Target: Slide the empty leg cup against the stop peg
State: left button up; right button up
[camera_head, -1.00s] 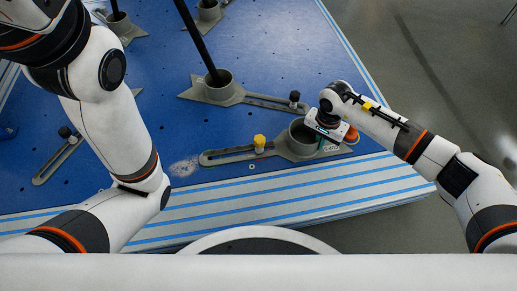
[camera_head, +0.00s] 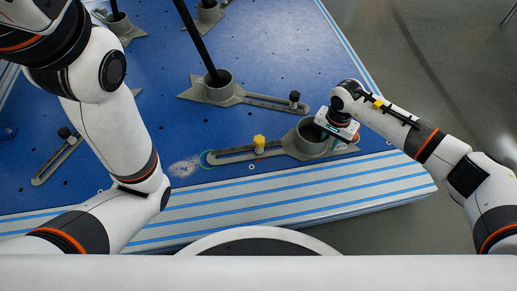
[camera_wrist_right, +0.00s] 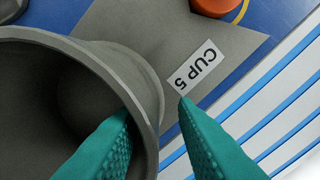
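The empty leg cup (camera_head: 307,138) is a grey round cup on a flat grey base with a long slotted arm. It stands upright on the blue board, and its base is labelled CUP 5 in the right wrist view (camera_wrist_right: 197,80). My right gripper (camera_wrist_right: 155,110) straddles the cup's wall, with one teal finger inside and one outside. A gap shows between the wall and the outer finger. An orange round piece (camera_wrist_right: 214,5), possibly the stop peg, stands at the base's edge; contact there is unclear. My left gripper is out of view.
A yellow-knobbed fastener (camera_head: 259,142) stands in the cup's slot. Behind is another grey cup (camera_head: 219,90) holding a black leg, with a black knob (camera_head: 294,97) on its slotted arm. The striped board edge (camera_head: 300,188) lies in front.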

jog(key=shift+a, duration=0.1)
dwell(0.3)
notch_tip(320, 180, up, 4)
jog(key=p, duration=0.3)
jog(key=shift+r, duration=0.1)
jog(key=shift+r+p, duration=0.85)
jog(key=shift+r, duration=0.05)
